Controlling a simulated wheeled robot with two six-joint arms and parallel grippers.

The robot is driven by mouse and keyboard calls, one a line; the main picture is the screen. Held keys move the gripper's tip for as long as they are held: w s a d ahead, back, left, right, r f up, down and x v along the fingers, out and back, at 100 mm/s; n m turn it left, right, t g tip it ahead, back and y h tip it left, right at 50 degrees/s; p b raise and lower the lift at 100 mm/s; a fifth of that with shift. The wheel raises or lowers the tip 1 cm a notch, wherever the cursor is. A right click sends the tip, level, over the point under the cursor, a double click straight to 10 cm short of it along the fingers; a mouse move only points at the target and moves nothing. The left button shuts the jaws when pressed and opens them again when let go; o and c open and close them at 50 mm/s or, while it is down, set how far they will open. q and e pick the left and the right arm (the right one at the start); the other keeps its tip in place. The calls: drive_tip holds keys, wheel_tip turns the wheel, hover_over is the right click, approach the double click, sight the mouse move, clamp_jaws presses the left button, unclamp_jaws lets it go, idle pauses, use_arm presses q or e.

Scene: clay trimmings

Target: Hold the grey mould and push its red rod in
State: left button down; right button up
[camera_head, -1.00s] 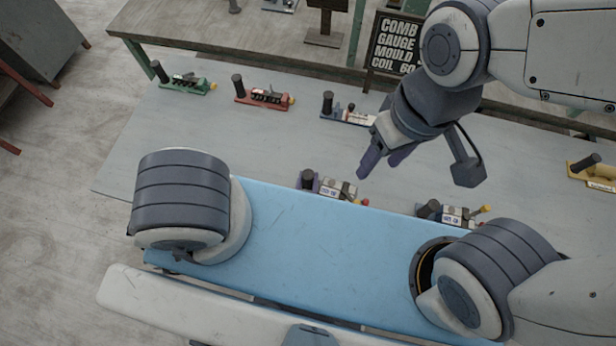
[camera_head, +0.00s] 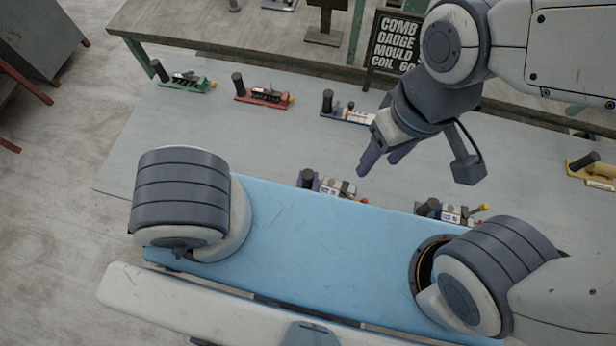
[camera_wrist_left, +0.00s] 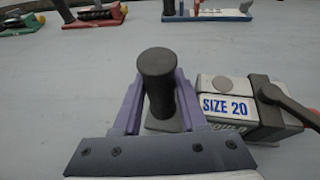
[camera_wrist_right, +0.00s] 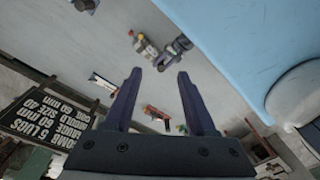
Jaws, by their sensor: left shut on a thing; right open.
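The grey mould (camera_head: 338,187) lies on the table just beyond the blue padded surface. Its upright dark handle is at its left end and a small red tip, the rod's end (camera_head: 364,201), is at its right end. In the left wrist view the mould (camera_wrist_left: 222,85) reads "SIZE 20". My left gripper (camera_wrist_left: 160,95) is shut around its dark handle, a purple finger on each side. My right gripper (camera_head: 380,165) is open and empty above the table, beyond and right of the mould; its spread fingers show in the right wrist view (camera_wrist_right: 157,90).
A second grey tool (camera_head: 452,214) with a yellow knob lies to the right. Green (camera_head: 184,84), red (camera_head: 264,97) and blue (camera_head: 347,116) tools stand along the back, a yellow one (camera_head: 595,172) far right. A black sign (camera_head: 393,45) stands behind. The table's left part is clear.

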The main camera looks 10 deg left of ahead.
idle(0.7)
clamp_jaws()
drive_tip(key=w+d+f+m+g+y, duration=0.2)
drive_tip(key=w+d+f+m, duration=0.3)
drive_tip(key=w+f+m, duration=0.3)
drive_tip(key=w+d+f+m+g+y, duration=0.1)
drive_tip(key=w+d+f+m+y, duration=0.35)
drive_tip(key=f, duration=0.55)
drive_tip(key=shift+s+d+f+m+t+y, duration=0.25)
drive_tip(key=shift+s+d+f+m+t, duration=0.45)
drive_tip(key=shift+d+f+m, duration=1.55)
drive_tip(key=shift+s+d+f+m+t+y, duration=0.25)
drive_tip(key=shift+s+d+f+m+t, duration=0.55)
drive_tip(key=shift+f+m, duration=2.55)
drive_tip(key=shift+s+d+f+m+t+y, duration=0.25)
drive_tip(key=shift+s+d+f+m+t, duration=0.4)
drive_tip(key=shift+d+f+m, duration=2.25)
drive_tip(key=a+f+n, duration=0.2)
drive_tip(key=n, duration=0.1)
drive_tip(key=shift+s+f, duration=0.15)
drive_tip(key=shift+s, duration=0.05)
